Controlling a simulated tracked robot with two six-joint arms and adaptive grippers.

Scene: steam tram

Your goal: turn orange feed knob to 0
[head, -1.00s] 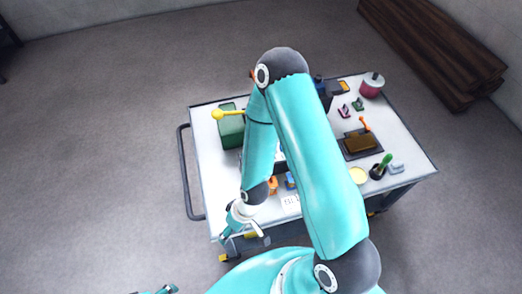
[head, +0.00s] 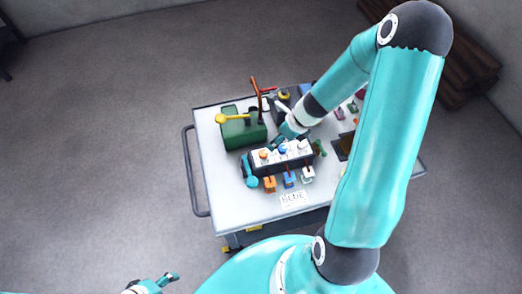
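A dark box with a white top panel stands on the cart. An orange knob (head: 264,154), a blue knob (head: 283,150) and a white knob (head: 303,145) sit in a row on it, orange at the left. The orange knob's pointer and scale are too small to read. My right gripper (head: 281,139) is at the panel's back edge, near the blue knob and right of the orange one. Its fingers are too small and partly hidden to tell whether they are open. My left gripper (head: 168,280) is low at the bottom, away from the cart; its finger opening is unclear.
Small orange (head: 270,184), blue (head: 290,180) and white (head: 308,175) parts stand in front of the box. A card reading BLUE (head: 293,198) lies nearer. A green box (head: 240,131) with a yellow-ended lever (head: 220,118) stands behind left. The cart's front left (head: 230,205) is clear.

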